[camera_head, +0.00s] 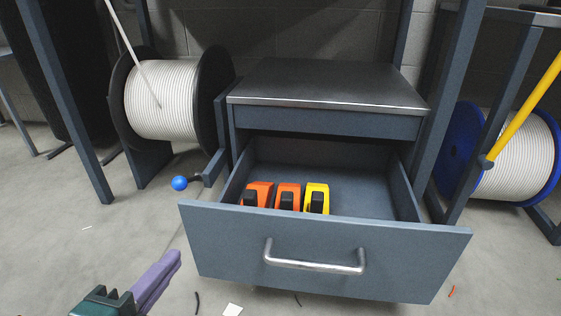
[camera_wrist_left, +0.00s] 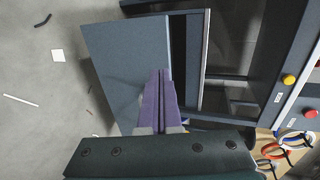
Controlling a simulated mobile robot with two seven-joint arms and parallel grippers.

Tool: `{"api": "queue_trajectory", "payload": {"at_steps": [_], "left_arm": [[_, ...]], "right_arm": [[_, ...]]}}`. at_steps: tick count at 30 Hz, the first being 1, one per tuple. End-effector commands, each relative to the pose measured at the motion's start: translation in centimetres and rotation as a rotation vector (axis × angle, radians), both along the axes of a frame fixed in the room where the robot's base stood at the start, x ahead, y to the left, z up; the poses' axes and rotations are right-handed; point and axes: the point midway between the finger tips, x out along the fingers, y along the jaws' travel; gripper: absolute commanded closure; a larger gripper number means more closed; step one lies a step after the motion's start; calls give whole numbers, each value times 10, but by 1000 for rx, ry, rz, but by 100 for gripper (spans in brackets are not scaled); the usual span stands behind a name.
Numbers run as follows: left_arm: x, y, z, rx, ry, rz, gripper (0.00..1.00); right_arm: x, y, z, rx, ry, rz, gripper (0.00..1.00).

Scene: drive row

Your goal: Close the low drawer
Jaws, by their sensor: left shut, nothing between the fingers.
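The low drawer (camera_head: 325,245) is pulled well out of the blue-grey cabinet (camera_head: 330,85). Its wide front panel has a silver bar handle (camera_head: 315,260). Two orange tools (camera_head: 258,193) and a yellow one (camera_head: 317,197) sit inside at the left. My left gripper (camera_head: 172,262), with purple fingers, is at the lower left of the head view, left of the drawer front and apart from the handle. It is shut and empty. In the left wrist view its fingers (camera_wrist_left: 160,78) overlap a blue-grey panel (camera_wrist_left: 118,60), apparently the drawer front; contact cannot be told. My right gripper is not in view.
A white cable reel (camera_head: 160,100) stands left of the cabinet, with a blue ball-ended lever (camera_head: 180,183) near the floor. A blue-flanged reel (camera_head: 525,155) and a yellow pole (camera_head: 525,105) are at the right. Small scraps lie on the otherwise clear floor in front.

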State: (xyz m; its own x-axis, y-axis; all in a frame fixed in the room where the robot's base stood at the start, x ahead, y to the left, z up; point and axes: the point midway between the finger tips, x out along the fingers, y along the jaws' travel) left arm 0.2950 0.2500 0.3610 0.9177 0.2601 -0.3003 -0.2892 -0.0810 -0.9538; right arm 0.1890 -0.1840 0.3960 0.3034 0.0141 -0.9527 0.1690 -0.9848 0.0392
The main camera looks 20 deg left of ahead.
Motion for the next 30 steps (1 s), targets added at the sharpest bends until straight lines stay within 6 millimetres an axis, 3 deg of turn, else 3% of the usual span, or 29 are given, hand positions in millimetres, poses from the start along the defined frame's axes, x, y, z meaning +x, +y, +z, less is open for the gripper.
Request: {"api": "queue_trajectory", "payload": {"at_steps": [10,15,21,30], "left_arm": [[69,20,-26,1,-4,3,100],[93,27,-24,0,-2,3,100],[104,31,-22,1,0,4,100],[105,31,-22,0,1,4,100]], "right_arm": [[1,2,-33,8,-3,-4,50],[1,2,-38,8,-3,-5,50],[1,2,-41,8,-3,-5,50],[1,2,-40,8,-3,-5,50]]}}
